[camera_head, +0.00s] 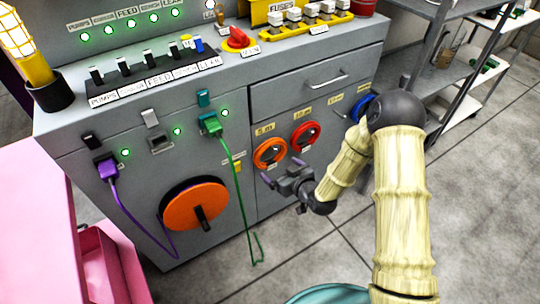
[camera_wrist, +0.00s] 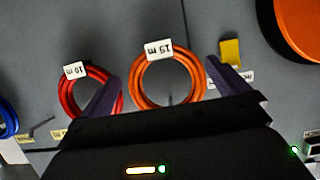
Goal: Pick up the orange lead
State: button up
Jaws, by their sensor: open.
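The orange lead (camera_head: 270,152) is a coiled cable hanging on the front of the grey cabinet, left of a red coil. In the wrist view the orange lead (camera_wrist: 136,72) carries a white tag reading 15 m and shows between my two fingers. My gripper (camera_head: 279,178) is open and empty, close to the cabinet front and just below the orange lead in the head view. In the wrist view my gripper (camera_wrist: 163,88) has its fingers on either side of the orange coil. I cannot tell whether they touch it. The coil's lower part is hidden by my gripper.
A red lead (camera_head: 305,136) hangs close on the right, and a blue lead (camera_head: 362,108) farther right. An orange disc with a black handle (camera_head: 194,205) and a plugged green cable (camera_head: 236,190) are at left. A metal shelf (camera_head: 455,75) stands right. A pink object (camera_head: 105,265) is lower left.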

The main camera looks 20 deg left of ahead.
jog(key=shift+w+a, duration=0.15)
jog(key=b+x, duration=0.1)
jog(key=x, duration=0.4)
jog(key=shift+a+r+b, duration=0.15)
jog(key=shift+a+b, duration=0.05)
jog(key=shift+b, duration=0.2)
jog(key=c, duration=0.8)
jog(key=shift+o, duration=0.2)
jog(key=shift+r, duration=0.1)
jog(key=shift+r, duration=0.1)
